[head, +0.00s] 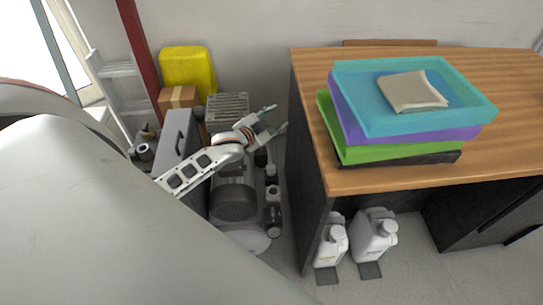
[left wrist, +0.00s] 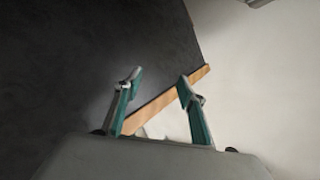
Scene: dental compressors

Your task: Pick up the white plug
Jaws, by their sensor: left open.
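My left gripper (head: 274,119) is open and empty in the head view. It hangs above the grey compressor (head: 236,200), just left of the desk's dark side panel. In the left wrist view the two teal-tipped fingers (left wrist: 158,80) stand apart, with the dark side panel and a strip of the wooden desk edge beyond them. I cannot make out the white plug in either view. My right gripper is not in view.
A wooden desk (head: 480,165) stands right, bearing stacked teal, purple and green trays (head: 365,128) with a folded cloth (head: 413,91). White jugs (head: 374,236) stand below. A yellow container (head: 188,70) and a cardboard box (head: 179,98) are behind the compressor.

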